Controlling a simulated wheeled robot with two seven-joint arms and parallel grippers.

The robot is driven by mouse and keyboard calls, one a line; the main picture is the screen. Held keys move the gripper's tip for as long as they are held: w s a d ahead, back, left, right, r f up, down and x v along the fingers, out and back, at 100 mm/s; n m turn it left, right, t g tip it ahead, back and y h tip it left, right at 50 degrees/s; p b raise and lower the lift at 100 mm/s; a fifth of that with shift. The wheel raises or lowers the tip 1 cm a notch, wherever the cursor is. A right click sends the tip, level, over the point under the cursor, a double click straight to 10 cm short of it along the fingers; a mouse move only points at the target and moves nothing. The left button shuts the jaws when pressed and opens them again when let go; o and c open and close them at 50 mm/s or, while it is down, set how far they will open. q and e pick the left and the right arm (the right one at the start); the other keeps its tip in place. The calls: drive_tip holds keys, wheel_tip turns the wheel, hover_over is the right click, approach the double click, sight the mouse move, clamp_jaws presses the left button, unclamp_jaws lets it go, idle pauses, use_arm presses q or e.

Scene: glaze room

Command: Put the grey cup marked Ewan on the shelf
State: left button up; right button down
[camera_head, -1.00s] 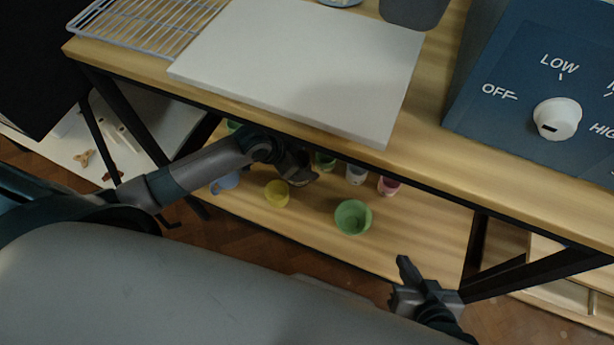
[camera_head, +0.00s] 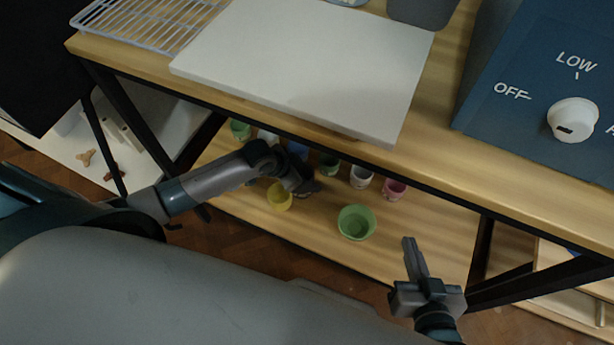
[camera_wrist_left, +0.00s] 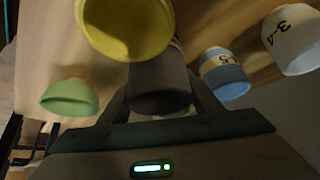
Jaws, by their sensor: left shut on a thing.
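My left gripper (camera_head: 303,187) reaches under the tabletop to the lower wooden shelf (camera_head: 330,228), among cups. In the left wrist view its fingers (camera_wrist_left: 160,112) are shut on a dark grey cup (camera_wrist_left: 160,80). No name can be read on it, and I cannot tell whether it touches the shelf board. In the head view the gripper mostly hides this cup. A yellow cup (camera_head: 279,196) stands right beside the gripper. My right gripper (camera_head: 416,258) is in front of the shelf, near its right end, and appears empty; its finger gap does not show.
Green (camera_head: 357,222), white (camera_head: 361,176) and pink (camera_head: 395,189) cups stand to the right on the lower shelf. A blue cup (camera_wrist_left: 225,75) is close by. The tabletop above carries a white slab (camera_head: 300,65), a wire rack (camera_head: 150,25) and a blue control box (camera_head: 545,90).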

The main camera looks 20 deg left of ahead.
use_arm(q)
drive_tip(key=shift+f, duration=0.15)
use_arm(e)
drive_tip(key=shift+w+r, duration=0.1)
use_arm(q)
drive_tip(key=o, duration=1.2)
drive_tip(key=shift+o, duration=0.2)
drive_tip(key=shift+s+a+r, duration=0.1)
drive_tip(key=shift+r, duration=0.3)
drive_tip(key=shift+p+v, duration=1.5)
drive_tip(key=shift+v, duration=4.1)
use_arm(e)
drive_tip(key=s+d+f+g+h, duration=0.1)
drive_tip(key=s+d+f+g, duration=0.2)
drive_tip(key=s+f+g, duration=0.1)
drive_tip(key=shift+s+d+f+h, duration=0.3)
drive_tip(key=shift+s+f, duration=0.25)
drive_tip(key=shift+f, duration=0.15)
